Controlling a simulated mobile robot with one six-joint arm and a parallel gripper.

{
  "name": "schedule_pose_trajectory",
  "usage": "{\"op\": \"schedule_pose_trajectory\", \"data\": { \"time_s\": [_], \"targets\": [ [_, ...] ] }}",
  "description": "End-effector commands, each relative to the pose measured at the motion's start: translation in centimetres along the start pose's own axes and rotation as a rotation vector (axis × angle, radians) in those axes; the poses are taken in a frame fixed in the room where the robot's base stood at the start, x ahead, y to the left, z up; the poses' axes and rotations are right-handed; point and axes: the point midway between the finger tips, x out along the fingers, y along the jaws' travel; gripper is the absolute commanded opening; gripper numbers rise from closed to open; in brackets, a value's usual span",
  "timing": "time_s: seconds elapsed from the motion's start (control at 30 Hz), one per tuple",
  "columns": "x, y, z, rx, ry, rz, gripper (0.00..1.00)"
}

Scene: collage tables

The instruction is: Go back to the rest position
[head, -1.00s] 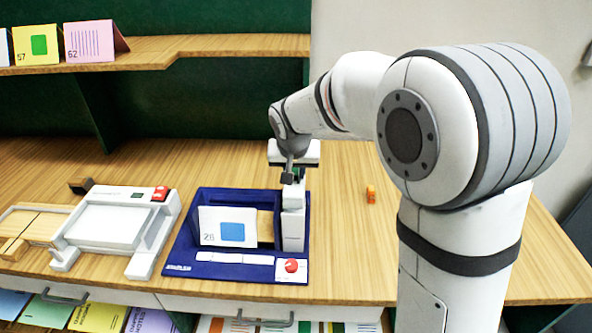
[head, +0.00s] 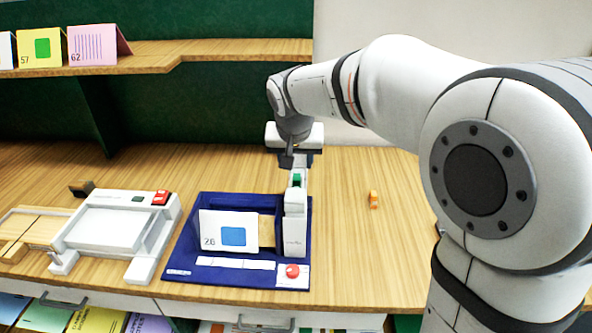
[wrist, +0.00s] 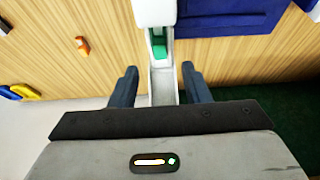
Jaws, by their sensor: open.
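My gripper (wrist: 158,85) is open and empty in the wrist view, its two dark fingers apart on either side of the white column's line of sight. In the head view my arm reaches in from the right, and my gripper (head: 293,157) hangs above and behind the white column (head: 295,225) of the blue device (head: 183,262). The column has a green part (head: 297,179) near its top. A white card with a blue square and the number 26 (head: 222,231) stands tilted in the blue device.
A white machine with a red switch (head: 118,204) stands left of the blue device. A small orange object (head: 374,199) lies on the table to the right. A shelf (head: 215,50) at the back holds folded cards. Bare table (head: 345,240) lies right of the device.

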Motion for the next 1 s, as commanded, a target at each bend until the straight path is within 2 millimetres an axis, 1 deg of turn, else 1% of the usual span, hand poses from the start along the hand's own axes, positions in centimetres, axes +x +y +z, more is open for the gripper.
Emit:
{"op": "schedule_pose_trajectory", "data": {
  "time_s": [0.13, 0.4, 0.47, 0.57, 0.6, 0.67, 0.7, 0.77, 0.8, 0.9, 1.0],
  "targets": [
    [-0.8, 0.0, 0.0, 0.000, 0.000, 0.000, 0.43],
    [-0.9, 0.1, 0.0, 0.001, -0.001, 0.000, 0.43],
    [-1.4, 1.3, 0.7, 0.004, -0.005, 0.003, 0.43],
    [-2.5, 4.8, 3.0, 0.004, -0.022, 0.009, 0.43],
    [-3.0, 6.5, 4.4, 0.003, -0.029, 0.010, 0.43],
    [-3.7, 9.0, 6.8, 0.001, -0.044, 0.012, 0.43],
    [-4.1, 10.5, 8.6, -0.002, -0.054, 0.012, 0.43],
    [-4.6, 12.5, 11.4, -0.006, -0.068, 0.011, 0.43],
    [-4.8, 13.6, 13.2, -0.008, -0.077, 0.010, 0.43],
    [-5.1, 15.7, 17.2, -0.014, -0.094, 0.005, 0.43],
    [-5.1, 16.8, 20.3, -0.019, -0.105, -0.001, 0.43]
  ]
}}
